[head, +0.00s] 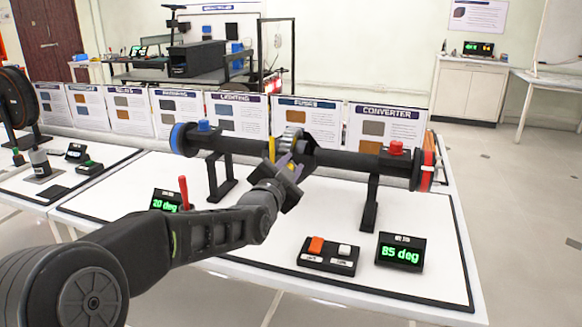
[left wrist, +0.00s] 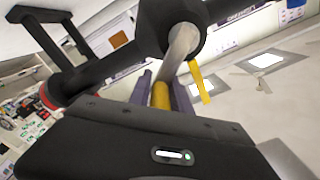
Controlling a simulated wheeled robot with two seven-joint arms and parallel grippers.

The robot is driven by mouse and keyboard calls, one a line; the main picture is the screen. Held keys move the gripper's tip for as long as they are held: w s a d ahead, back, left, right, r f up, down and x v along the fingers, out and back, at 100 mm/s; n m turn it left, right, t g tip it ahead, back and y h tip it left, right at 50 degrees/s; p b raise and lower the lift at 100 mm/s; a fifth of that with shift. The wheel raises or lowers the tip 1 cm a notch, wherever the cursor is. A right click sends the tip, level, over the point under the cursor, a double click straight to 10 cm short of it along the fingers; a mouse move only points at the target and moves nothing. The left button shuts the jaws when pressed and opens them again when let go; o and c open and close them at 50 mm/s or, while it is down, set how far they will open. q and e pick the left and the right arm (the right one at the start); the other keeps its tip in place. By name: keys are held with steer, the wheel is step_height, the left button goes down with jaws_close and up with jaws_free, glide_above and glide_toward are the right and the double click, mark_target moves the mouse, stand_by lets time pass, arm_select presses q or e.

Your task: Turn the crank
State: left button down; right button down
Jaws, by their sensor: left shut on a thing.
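The crank shows best in the left wrist view: a light metal arm (left wrist: 183,45) comes off the dark shaft hub and ends in a yellow handle (left wrist: 161,95). My left gripper (head: 289,168) is at the middle of the shaft in the head view. Its purple-grey fingers are shut on the yellow handle, one finger on each side. The black horizontal shaft (head: 345,160) rests on black stands, with a blue ring at its left end and a red ring at its right. A yellow pointer (left wrist: 201,82) hangs beside the crank. My right gripper is not in view.
A green display (head: 400,252) reads 85 deg; another (head: 166,201), partly hidden by my arm, reads 20 deg beside a red lever (head: 184,192). A button box (head: 328,256) has orange and white buttons. Labelled panels (head: 238,117) stand behind. The table front right is mostly clear.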

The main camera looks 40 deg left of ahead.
arm_select(q)
steer(key=shift+d+f, duration=0.2)
steer(key=shift+f, duration=0.1)
steer(key=c, duration=1.5)
jaws_free()
steer(key=shift+o, duration=1)
steer(key=shift+a+r, duration=0.1)
steer(key=shift+r, duration=0.05)
steer(key=v, duration=0.7)
steer(key=shift+s, duration=0.35)
steer(key=shift+s, duration=0.1)
